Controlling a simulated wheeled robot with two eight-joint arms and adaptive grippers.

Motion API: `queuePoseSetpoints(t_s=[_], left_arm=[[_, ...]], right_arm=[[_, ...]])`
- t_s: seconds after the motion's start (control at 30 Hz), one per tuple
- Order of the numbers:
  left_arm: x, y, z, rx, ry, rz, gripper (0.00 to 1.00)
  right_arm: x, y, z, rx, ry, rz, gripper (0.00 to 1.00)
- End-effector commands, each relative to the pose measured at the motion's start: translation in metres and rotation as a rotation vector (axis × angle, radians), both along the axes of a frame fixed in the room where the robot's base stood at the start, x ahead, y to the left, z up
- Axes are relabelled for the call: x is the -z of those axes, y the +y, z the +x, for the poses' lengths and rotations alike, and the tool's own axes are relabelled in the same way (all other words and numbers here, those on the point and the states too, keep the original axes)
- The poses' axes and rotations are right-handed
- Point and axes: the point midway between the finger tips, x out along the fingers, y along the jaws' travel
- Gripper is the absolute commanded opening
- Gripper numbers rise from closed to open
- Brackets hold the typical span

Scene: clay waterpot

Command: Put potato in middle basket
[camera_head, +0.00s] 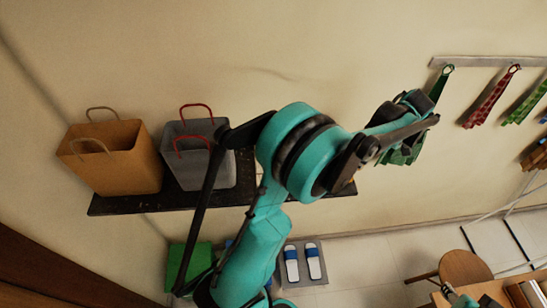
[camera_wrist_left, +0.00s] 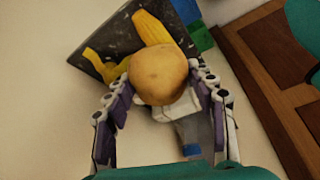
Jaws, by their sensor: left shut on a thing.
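A round tan potato (camera_wrist_left: 158,74) is between the fingers of my left gripper (camera_wrist_left: 162,78) in the left wrist view. The fingers touch it from both sides and it is held clear of the surfaces below. In the head view my left arm reaches up and right across the shelf; I cannot make out the potato or the fingertips there. A grey basket (camera_head: 186,158) with red handles stands upright on the shelf, left of my arm. A tan basket (camera_head: 120,165) stands to its left. The shelf area behind my arm is hidden, including any basket there. My right gripper is not identifiable.
The dark shelf (camera_head: 126,204) is fixed along the wall. Patterned cloths, one red (camera_head: 490,100), hang from a rail at right. A green box (camera_head: 185,265) and blue-white slippers (camera_head: 313,262) are below. A round wooden stool (camera_head: 463,270) stands lower right.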

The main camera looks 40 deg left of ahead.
Motion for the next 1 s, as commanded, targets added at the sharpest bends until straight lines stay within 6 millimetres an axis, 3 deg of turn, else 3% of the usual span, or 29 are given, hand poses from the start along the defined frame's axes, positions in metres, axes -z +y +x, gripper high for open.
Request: queuePoseSetpoints(t_s=[0.17,0.4,0.6,0.77,1.0], left_arm=[[0.009,0.016,-0.001,-0.002,0.001,0.001,0.22],[0.042,0.073,-0.004,-0.004,0.000,0.000,0.22],[0.064,0.108,-0.005,-0.001,0.000,0.000,0.22],[0.072,0.117,-0.006,0.001,0.000,0.000,0.22],[0.105,0.117,-0.006,0.002,0.000,0.000,0.22]], right_arm=[[-0.001,0.000,0.000,0.000,0.000,0.000,0.40],[-0.006,0.000,0.000,0.000,0.000,0.000,0.40],[-0.009,0.000,0.000,0.000,0.000,0.000,0.40],[-0.010,0.000,0.000,0.000,0.000,0.000,0.40],[-0.013,0.000,0.000,0.000,0.000,0.000,0.40]])
